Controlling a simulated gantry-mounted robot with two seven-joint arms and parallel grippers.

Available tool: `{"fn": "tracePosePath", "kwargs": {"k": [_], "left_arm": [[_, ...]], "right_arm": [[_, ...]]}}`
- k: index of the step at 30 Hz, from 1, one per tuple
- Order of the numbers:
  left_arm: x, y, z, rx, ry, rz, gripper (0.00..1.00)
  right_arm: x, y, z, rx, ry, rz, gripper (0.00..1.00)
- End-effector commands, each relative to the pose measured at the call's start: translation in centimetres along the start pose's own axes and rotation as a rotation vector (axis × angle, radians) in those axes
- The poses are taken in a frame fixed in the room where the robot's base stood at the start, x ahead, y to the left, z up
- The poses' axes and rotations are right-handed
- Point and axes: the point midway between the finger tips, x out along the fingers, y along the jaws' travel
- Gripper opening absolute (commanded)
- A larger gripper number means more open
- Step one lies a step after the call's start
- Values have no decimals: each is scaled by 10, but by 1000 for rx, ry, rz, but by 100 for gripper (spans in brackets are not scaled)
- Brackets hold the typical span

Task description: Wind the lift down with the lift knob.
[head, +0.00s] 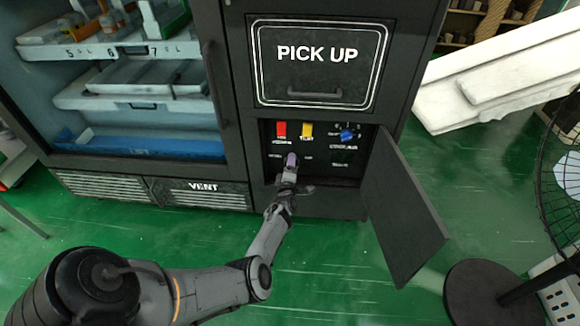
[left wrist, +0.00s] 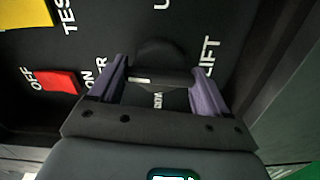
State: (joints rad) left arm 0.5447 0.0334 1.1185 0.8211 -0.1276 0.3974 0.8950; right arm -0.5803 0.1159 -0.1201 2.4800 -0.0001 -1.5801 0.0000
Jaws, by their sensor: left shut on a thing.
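The lift knob (left wrist: 160,52) is a black round knob with a raised grip bar and a pale mark, on the dark control panel (head: 325,170) inside the open lower compartment. My left gripper (head: 290,160) reaches into the compartment and covers the knob in the head view. In the left wrist view its two purple fingers (left wrist: 160,82) stand on either side of the grip bar, shut on it. The word LIFT shows beside the right finger. The lettering below the bar is partly hidden. My right gripper is not in view.
A red switch (head: 281,129), a yellow switch (head: 306,130) and a blue knob (head: 347,134) sit higher on the panel. The compartment door (head: 405,210) hangs open to the right. The PICK UP hatch (head: 318,65) above is closed. A round dark stand (head: 490,293) is at lower right.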

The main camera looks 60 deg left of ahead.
Motion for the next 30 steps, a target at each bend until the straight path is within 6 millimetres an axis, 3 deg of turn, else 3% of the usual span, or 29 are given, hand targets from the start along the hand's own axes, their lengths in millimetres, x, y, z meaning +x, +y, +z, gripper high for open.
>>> {"fn": "tracePosePath", "kwargs": {"k": [20, 21, 25, 30], "left_arm": [[2, 5, -1, -66, 3, 11, 46], [2, 5, -1, -66, 3, 11, 81], [1, 4, -1, -65, 2, 8, 100], [1, 2, 0, -65, 1, 5, 100]], "right_arm": [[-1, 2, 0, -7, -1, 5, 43], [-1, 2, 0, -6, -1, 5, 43], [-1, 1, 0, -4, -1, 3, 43], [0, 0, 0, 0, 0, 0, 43]]}}
